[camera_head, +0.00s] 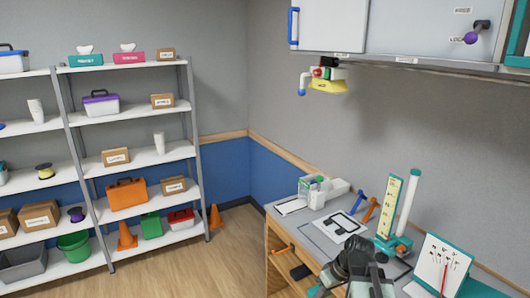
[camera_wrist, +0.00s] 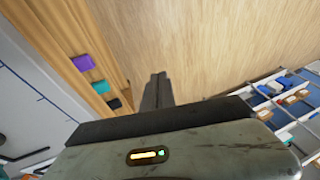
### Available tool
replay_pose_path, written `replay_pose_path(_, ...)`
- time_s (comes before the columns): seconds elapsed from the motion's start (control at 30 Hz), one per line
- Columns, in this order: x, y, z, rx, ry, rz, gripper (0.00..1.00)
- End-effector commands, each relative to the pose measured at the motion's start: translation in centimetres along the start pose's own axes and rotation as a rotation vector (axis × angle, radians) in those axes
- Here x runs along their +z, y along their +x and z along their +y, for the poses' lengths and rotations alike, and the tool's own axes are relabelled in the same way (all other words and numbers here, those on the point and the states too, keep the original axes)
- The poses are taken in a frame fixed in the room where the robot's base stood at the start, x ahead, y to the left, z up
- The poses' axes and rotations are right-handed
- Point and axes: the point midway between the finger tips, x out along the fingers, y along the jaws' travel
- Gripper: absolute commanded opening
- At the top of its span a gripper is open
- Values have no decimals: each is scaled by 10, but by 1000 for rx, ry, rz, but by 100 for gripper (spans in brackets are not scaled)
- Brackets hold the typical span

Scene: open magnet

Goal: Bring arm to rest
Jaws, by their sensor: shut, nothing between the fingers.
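My gripper (camera_wrist: 158,92) shows in the wrist view with its two dark fingers together and nothing between them. It points out over the bare wooden floor (camera_wrist: 215,45), beside the front of the workbench. In the head view my dark arm (camera_head: 362,270) is at the bottom, in front of the workbench (camera_head: 306,238). The fingertips cannot be made out clearly there.
A cabinet (camera_head: 415,30) hangs above. Loaded shelves (camera_head: 130,165) stand left. Purple (camera_wrist: 83,62) and teal (camera_wrist: 101,87) patches mark the bench's wooden front.

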Motion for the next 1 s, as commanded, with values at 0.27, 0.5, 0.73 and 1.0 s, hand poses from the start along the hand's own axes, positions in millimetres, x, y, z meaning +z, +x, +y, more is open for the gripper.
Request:
replay_pose_path(0.27, 7, 37, -64, 193, 161, -209, 0)
replay_pose_path(0.5, 23, 28, -44, 312, 430, -225, 0)
replay_pose_path(0.73, 22, 28, -44, 313, 451, -221, 0)
replay_pose_path(1.0, 22, 28, -44, 313, 451, -221, 0)
